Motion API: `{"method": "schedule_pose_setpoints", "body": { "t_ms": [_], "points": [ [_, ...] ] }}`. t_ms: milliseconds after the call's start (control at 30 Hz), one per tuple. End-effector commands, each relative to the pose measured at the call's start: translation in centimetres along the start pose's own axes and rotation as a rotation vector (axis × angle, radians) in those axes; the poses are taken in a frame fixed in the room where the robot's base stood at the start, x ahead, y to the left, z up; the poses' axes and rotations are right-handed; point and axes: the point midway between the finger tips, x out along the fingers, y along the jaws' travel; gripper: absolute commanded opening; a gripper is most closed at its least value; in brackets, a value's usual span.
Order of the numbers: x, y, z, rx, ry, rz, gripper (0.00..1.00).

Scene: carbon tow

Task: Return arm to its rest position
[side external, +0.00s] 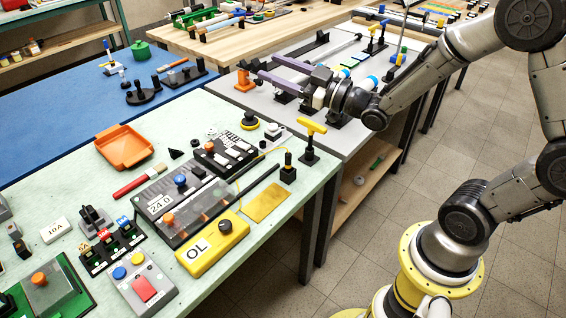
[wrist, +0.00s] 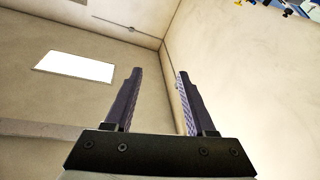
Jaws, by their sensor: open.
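My gripper (side external: 256,68) is above the grey table, its two purple fingers pointing left, roughly level. In the wrist view, my gripper (wrist: 160,73) has its fingers apart with nothing between them. Behind the fingers, that view shows bare walls and a bright white panel (wrist: 75,66), not the worktop. My arm reaches in from the right side of the side view. No carbon tow can be made out in either view.
The grey table (side external: 335,140) below my gripper holds an orange stand (side external: 244,80) and rods. Tiled floor (side external: 395,215) is clear at right.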

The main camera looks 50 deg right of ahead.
Motion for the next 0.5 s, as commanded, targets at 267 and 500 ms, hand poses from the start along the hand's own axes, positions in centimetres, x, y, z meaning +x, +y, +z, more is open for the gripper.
{"method": "schedule_pose_setpoints", "body": {
  "t_ms": [267, 500],
  "points": [
    [-2.3, 1.8, -7.5, 0.001, -0.198, 0.068, 0.56],
    [-8.3, 1.6, -9.1, 0.092, -0.433, 0.099, 0.56]
  ]
}}
